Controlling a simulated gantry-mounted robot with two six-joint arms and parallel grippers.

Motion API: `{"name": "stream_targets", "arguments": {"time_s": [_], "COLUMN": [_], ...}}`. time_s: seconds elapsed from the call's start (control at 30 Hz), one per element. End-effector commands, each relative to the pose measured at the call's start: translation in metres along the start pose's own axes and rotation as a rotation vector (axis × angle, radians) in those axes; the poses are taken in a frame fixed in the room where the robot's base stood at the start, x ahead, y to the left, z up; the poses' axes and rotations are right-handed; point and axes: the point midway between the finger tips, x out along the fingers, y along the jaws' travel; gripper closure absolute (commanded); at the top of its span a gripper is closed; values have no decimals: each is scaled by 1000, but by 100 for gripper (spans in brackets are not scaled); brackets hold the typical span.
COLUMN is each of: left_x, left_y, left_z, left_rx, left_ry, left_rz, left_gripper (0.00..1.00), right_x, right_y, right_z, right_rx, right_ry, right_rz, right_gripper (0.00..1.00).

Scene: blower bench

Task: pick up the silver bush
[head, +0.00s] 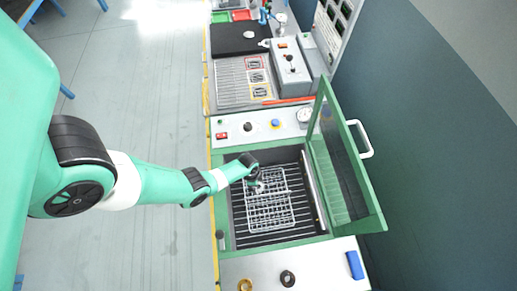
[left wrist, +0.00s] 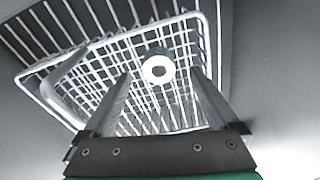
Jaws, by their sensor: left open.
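The silver bush (left wrist: 158,66) is a short bright ring with a dark hole, resting on the wire basket (left wrist: 60,105) in the left wrist view. The basket (head: 270,222) sits inside the green-framed chamber in the head view. My left gripper (left wrist: 161,80) is open, its two fingers pointing at the basket on either side of the bush, with a gap on both sides. In the head view the left gripper (head: 257,185) is low over the basket's upper left part and mostly hides the bush. My right gripper is not in view.
The chamber's green lid (head: 372,190) stands open on the right. A brass ring (head: 245,285), a dark ring (head: 288,278) and a blue block (head: 355,265) lie on the near ledge. A control panel (head: 255,124) lies beyond the chamber. The basket's raised rim surrounds the bush.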

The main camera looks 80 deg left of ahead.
Motion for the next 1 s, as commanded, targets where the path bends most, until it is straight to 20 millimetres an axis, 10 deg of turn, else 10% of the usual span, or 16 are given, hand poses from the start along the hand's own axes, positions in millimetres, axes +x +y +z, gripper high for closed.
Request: {"name": "stream_targets", "arguments": {"time_s": [0.67,1.0], "left_x": [50,50], "left_y": [2,2], "left_z": [-4,-4], "left_rx": [0,0], "left_ry": [1,1], "left_rz": [-1,-1], "left_gripper": [6,64], "right_x": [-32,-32], "right_y": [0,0], "right_z": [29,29], "right_rx": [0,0], "right_ry": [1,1], "right_rz": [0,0], "right_gripper": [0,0]}}
